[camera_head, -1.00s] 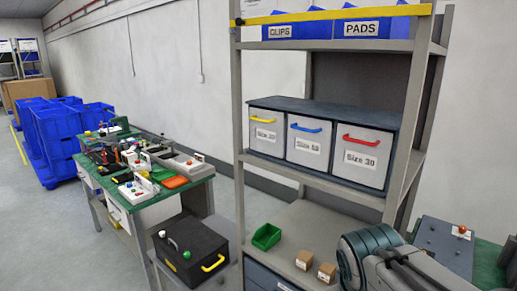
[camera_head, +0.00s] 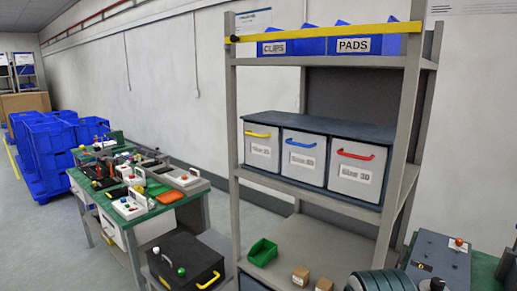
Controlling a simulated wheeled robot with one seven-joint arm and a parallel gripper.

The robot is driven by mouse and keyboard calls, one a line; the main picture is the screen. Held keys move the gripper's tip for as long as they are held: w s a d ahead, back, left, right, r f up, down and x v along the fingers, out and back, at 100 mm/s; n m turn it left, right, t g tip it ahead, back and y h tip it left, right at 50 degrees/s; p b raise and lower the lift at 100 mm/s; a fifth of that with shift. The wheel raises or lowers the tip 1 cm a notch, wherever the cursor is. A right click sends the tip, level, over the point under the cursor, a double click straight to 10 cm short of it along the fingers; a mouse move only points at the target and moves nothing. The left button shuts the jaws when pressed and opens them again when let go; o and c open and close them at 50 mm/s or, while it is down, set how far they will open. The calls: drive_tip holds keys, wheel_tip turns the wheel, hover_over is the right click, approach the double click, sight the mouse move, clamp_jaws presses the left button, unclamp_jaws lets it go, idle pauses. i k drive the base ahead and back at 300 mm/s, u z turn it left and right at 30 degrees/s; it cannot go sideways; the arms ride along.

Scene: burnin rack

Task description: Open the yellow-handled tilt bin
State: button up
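The tilt bin with the yellow handle (camera_head: 257,134) is the left one of three grey bins on the rack's middle shelf. Its front (camera_head: 261,153) carries a label that is blurred now. It looks shut, with its front flush with the bins beside it. A bin with a blue handle (camera_head: 301,144) is in the middle, and one with a red handle (camera_head: 355,155) is at the right. Part of my arm shows at the bottom right, below the bins. My gripper is not in view.
The grey rack (camera_head: 234,200) has a yellow bar (camera_head: 330,32) across its upper shelf, above the bins. A green open bin (camera_head: 262,252) and small cardboard boxes (camera_head: 301,276) sit on the lower shelf. A cluttered green-topped bench (camera_head: 160,209) and a black box (camera_head: 187,262) stand left.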

sight(273, 165)
drive_tip(key=k, duration=0.5)
drive_tip(key=u, duration=1.3)
drive_tip(key=i, duration=1.15)
drive_tip(key=z, duration=2.5)
